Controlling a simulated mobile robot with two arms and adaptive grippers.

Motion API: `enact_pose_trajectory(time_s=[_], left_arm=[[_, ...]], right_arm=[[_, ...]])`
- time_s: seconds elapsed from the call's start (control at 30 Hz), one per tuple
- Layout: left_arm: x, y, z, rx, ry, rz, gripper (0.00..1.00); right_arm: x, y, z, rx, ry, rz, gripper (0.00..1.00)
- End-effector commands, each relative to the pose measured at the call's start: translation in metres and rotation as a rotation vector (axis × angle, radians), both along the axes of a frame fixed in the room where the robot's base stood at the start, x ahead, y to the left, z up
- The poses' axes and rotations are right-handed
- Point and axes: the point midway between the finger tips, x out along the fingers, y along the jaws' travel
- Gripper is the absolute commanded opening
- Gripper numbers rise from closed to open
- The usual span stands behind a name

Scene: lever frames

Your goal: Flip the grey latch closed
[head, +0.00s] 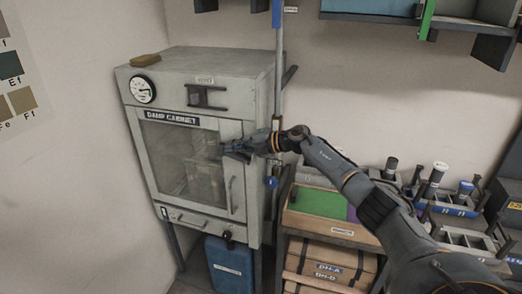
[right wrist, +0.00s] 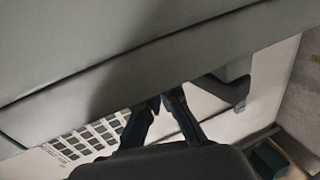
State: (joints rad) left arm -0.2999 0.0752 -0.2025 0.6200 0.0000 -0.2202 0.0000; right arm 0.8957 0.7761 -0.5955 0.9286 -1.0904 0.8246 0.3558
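The grey cabinet (head: 160,200) marked "DAMP CABINET" stands in the corner, its glazed door shut as far as I can see. A dark grey bracket-like fitting (head: 205,97) sits on its upper panel under a small label; I cannot tell whether it is the latch. My right gripper (head: 230,150) is in front of the door's upper right part, below that fitting; contact cannot be told. In the right wrist view its fingertips (right wrist: 162,100) nearly meet, with nothing seen between them. A dark fitting (right wrist: 238,90) shows beside a grey surface there. My left gripper is out of view.
A vertical door handle (head: 231,195) is below my right gripper. A blue-and-grey upright pole (head: 278,70) stands right of the cabinet. A blue container (head: 230,265) is below it.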

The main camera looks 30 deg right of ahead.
Motion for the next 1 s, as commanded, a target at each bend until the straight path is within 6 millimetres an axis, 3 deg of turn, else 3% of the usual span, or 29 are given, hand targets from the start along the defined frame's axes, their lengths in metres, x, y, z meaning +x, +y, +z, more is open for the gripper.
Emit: enact_pose_trajectory(time_s=[0.03, 0.4, 1.0], left_arm=[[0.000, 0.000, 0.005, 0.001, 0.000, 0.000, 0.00], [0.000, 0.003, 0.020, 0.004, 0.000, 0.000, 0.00], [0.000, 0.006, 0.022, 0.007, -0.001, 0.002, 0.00]], right_arm=[[0.004, 0.004, 0.007, 0.010, -0.011, 0.001, 0.00], [0.010, 0.010, 0.000, -0.053, 0.063, 0.003, 0.00], [0.011, 0.013, -0.005, -0.072, 0.092, 0.006, 0.00]])
